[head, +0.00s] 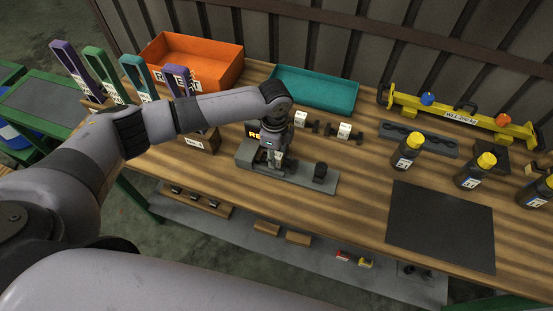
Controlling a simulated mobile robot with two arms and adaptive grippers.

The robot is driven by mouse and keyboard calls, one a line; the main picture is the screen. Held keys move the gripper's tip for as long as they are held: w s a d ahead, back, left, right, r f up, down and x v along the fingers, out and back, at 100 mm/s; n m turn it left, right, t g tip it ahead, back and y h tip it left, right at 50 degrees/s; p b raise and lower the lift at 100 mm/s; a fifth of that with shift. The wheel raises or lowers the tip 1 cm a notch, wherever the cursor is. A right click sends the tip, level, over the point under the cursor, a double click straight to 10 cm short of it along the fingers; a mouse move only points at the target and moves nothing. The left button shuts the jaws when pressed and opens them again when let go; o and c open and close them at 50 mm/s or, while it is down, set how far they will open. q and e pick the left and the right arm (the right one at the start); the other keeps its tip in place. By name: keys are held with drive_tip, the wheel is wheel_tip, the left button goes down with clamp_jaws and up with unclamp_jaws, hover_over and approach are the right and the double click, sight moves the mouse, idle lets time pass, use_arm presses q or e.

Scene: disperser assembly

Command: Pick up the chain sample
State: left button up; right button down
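My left gripper (275,166) points down over a grey test fixture (302,174) in the middle of the bench. A small pale piece shows at its fingers, but I cannot tell whether they are shut on it. The fixture has a lit display, partly hidden by my arm, and a dark knob (320,172) at its right end. Two small dark pieces with white tags, one on the left (301,119) and one on the right (345,131), lie behind the fixture. I cannot tell which thing is the chain sample. My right gripper is not in view.
An orange bin (205,62) and a teal tray (315,88) stand at the back. Coloured upright holders (98,65) stand at left. Yellow-capped bottles (407,152), a yellow beam (460,118) and a dark mat (440,225) are at right. Bare bench lies between fixture and mat.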

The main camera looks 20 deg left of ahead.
use_arm(q)
clamp_jaws()
drive_tip(key=shift+r, duration=0.1)
idle(0.4)
